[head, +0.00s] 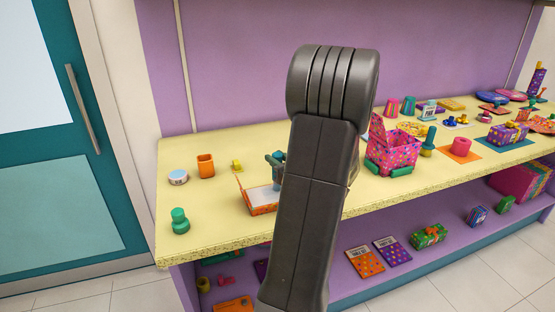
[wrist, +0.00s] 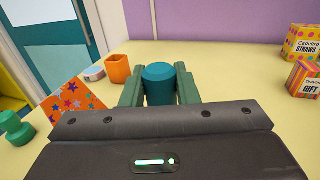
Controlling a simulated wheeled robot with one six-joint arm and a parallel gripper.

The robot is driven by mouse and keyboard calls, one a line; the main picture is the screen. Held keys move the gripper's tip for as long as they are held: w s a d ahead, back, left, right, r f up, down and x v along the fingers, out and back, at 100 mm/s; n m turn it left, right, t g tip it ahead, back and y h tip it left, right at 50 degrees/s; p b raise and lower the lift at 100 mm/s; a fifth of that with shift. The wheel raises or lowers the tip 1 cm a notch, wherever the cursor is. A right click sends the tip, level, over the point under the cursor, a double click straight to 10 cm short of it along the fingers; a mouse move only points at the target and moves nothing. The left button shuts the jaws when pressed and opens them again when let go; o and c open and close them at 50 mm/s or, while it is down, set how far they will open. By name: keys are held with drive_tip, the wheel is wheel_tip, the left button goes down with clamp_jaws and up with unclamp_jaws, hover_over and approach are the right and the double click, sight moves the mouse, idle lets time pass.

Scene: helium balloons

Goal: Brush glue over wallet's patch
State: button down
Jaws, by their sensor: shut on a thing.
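My gripper (wrist: 158,88) is shut on a teal cylindrical handle (wrist: 160,73), seen between its green fingers in the wrist view. I take this to be the glue brush; its lower end and bristles are hidden. In the head view, the gripper (head: 276,158) is partly behind my arm, over an open orange item with a pale inside (head: 263,197), likely the wallet. Its star-patterned orange flap (wrist: 74,106) shows at left in the wrist view. The patch is not clearly visible, and I cannot tell whether the brush touches it.
A round tin (head: 178,177), an orange cup (head: 206,166) and a yellow tape-like item (head: 237,166) stand behind and left. A green knobbed item (head: 180,221) is near the front left edge. A pink dotted box (head: 392,150) and many small goods crowd the counter's right.

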drive_tip(key=a, duration=0.1)
drive_tip(key=s+a, duration=0.1)
drive_tip(key=a, duration=0.1)
drive_tip(key=a+b, duration=0.1)
drive_tip(key=shift+s+a, duration=0.3)
drive_tip(key=shift+a, duration=0.05)
drive_tip(key=shift+f, duration=0.1)
drive_tip(key=shift+d, duration=0.15)
drive_tip(key=shift+w+d, duration=0.25)
drive_tip(key=shift+d, duration=0.5)
drive_tip(key=shift+w+d, duration=0.3)
drive_tip(key=shift+d, duration=0.5)
drive_tip(key=shift+w+d, duration=0.25)
drive_tip(key=shift+d, duration=0.5)
drive_tip(key=shift+a, duration=0.15)
